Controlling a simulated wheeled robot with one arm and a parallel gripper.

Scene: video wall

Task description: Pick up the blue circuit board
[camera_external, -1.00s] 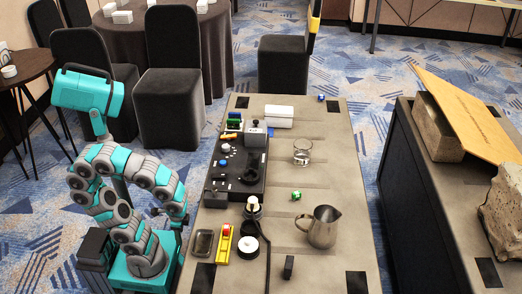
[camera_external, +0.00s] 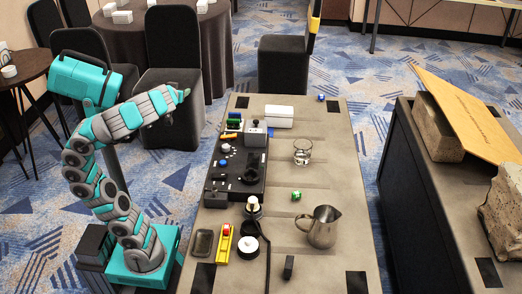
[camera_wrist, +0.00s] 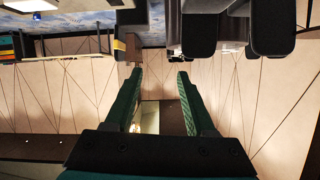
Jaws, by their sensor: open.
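My gripper (camera_external: 184,94) is raised in the air left of the table, near the dark chairs and apart from the rack. The wrist view shows its two green fingers (camera_wrist: 160,95) spread with nothing between them. I cannot make out the board in the wrist view.
A black device (camera_external: 240,170) lies along the table's left side. A dark cable runs near the front. The table's right middle is mostly clear.

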